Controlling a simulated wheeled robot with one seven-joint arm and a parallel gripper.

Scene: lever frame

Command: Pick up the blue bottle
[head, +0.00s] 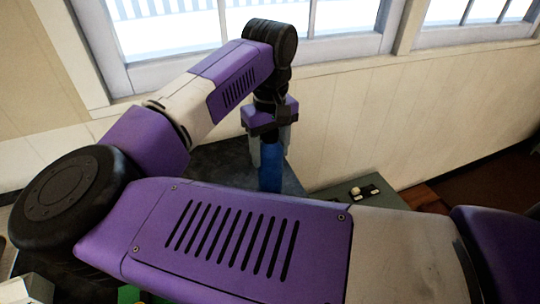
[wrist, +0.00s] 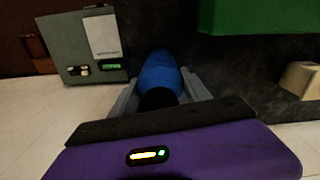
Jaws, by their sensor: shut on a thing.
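The blue bottle (head: 270,165) is upright below my gripper (head: 270,142) in the head view, over a dark surface. In the wrist view the blue bottle (wrist: 159,74) lies between the two grey fingers of my gripper (wrist: 160,90), with its dark end toward the wrist. My gripper is shut on it. The lower end of the bottle is hidden behind my arm in the head view, so I cannot tell whether it touches the surface.
A grey-green box (wrist: 92,48) with switches and a small display stands beside the dark surface (head: 222,165); it also shows in the head view (head: 345,188). A green block (wrist: 262,16) and a beige object (wrist: 300,79) are near. A windowed wall (head: 350,110) stands behind.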

